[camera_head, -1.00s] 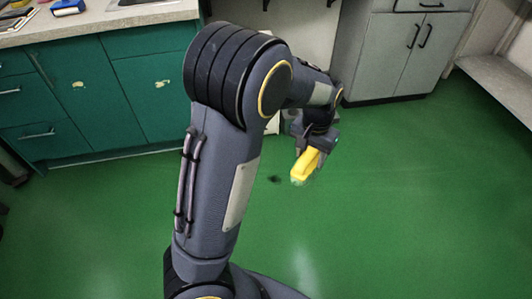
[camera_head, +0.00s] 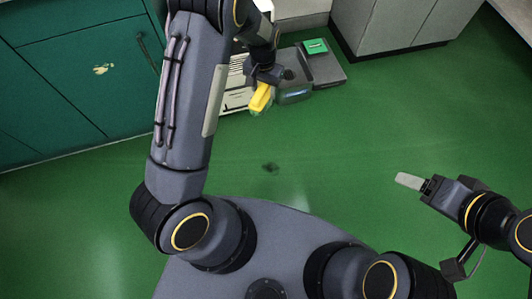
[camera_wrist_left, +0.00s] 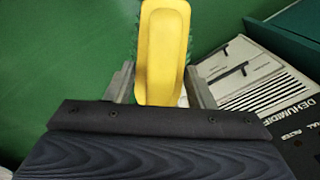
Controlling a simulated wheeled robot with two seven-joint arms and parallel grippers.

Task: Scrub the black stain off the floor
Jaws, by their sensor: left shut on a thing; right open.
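The black stain (camera_head: 271,168) is a small dark smudge on the green floor, near the middle of the head view. My left gripper (camera_head: 263,84) is shut on a yellow scrub brush with green bristles (camera_head: 260,98). It holds the brush beyond the stain, apart from it. In the left wrist view the yellow brush back (camera_wrist_left: 163,50) sits between the two fingers, with green bristles showing at its edges. My right gripper (camera_head: 410,181) is to the right of the stain, empty; the head view shows its fingers nearly edge-on.
A white dehumidifier (camera_head: 238,85) stands by the green cabinets (camera_head: 85,70); its lettering shows in the left wrist view (camera_wrist_left: 270,85). A grey box with a green top patch (camera_head: 318,62) is beside it. Grey cabinets (camera_head: 395,25) stand at the back. Floor around the stain is clear.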

